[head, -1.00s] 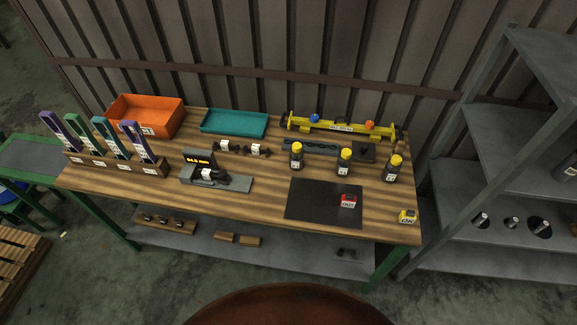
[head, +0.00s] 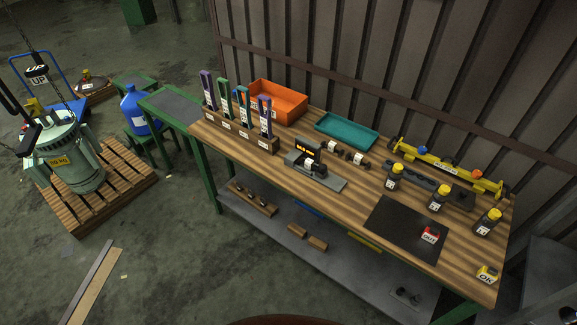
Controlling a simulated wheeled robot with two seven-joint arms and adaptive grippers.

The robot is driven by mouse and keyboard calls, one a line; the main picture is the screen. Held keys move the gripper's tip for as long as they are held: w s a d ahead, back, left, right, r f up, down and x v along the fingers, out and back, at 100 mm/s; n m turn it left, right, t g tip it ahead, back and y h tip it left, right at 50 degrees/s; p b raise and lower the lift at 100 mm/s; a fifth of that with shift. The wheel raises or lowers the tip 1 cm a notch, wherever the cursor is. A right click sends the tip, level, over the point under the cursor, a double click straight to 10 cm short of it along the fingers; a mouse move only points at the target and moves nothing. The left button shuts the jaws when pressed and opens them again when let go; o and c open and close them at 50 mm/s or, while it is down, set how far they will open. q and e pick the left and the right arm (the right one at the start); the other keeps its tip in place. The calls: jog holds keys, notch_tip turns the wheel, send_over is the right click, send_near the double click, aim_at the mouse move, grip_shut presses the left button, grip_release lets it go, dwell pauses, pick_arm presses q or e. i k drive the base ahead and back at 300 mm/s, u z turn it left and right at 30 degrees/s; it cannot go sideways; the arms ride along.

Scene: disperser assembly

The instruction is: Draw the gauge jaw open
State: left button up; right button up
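The gauge (head: 316,163) stands on the wooden workbench, left of the middle of its top, in the head view. It has a grey base, an upright dark block with a lit orange display, and a jaw (head: 320,170) low on its right side. A small white-marked part sits at the jaw. The jaw's gap is too small to make out. Neither of my grippers shows in the head view.
A rack of upright coloured tools (head: 240,137) stands left of the gauge. An orange bin (head: 277,103) and a teal tray (head: 346,132) are behind. Yellow-capped bottles (head: 438,200) and a black mat (head: 400,228) are to the right. A loaded pallet (head: 110,200) stands on the floor at left.

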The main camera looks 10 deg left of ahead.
aim_at(323, 171)
jog(key=u, duration=0.55)
jog(key=i, duration=1.05)
jog(key=z, duration=1.05)
